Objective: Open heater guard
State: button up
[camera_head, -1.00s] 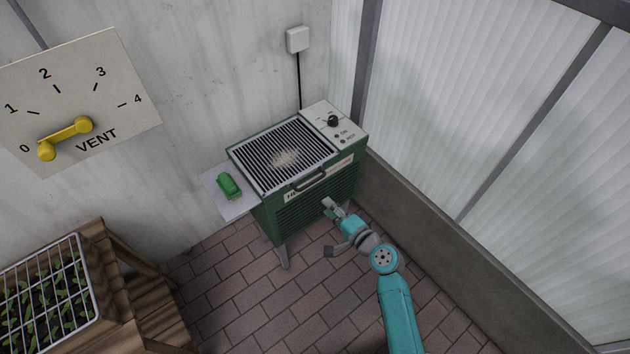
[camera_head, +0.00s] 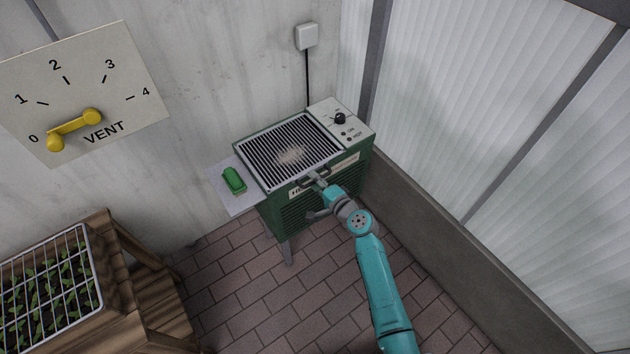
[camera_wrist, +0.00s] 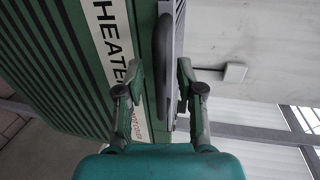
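The heater guard (camera_head: 268,160) is a dark slatted grille lying flat and closed on top of the green heater (camera_head: 268,205). A pale dusty patch shows in its middle. Its dark handle (camera_head: 303,183) is at the front edge. In the wrist view the handle (camera_wrist: 162,75) runs between my two fingers as a dark curved bar. My gripper (camera_head: 317,180) is at the front of the heater, at the handle. In the wrist view my gripper (camera_wrist: 160,80) is open, one finger on each side of the handle, with gaps visible.
A green brush-like object (camera_head: 234,180) lies on a pale side shelf (camera_head: 240,207) left of the heater. A control panel with a black knob (camera_head: 340,118) is at the right. A wooden stand (camera_head: 150,290) with seedlings is at lower left. Translucent panels rise at right.

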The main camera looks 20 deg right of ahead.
jog(key=shift+w, duration=0.1)
grip_shut()
jog(key=shift+r, duration=0.15)
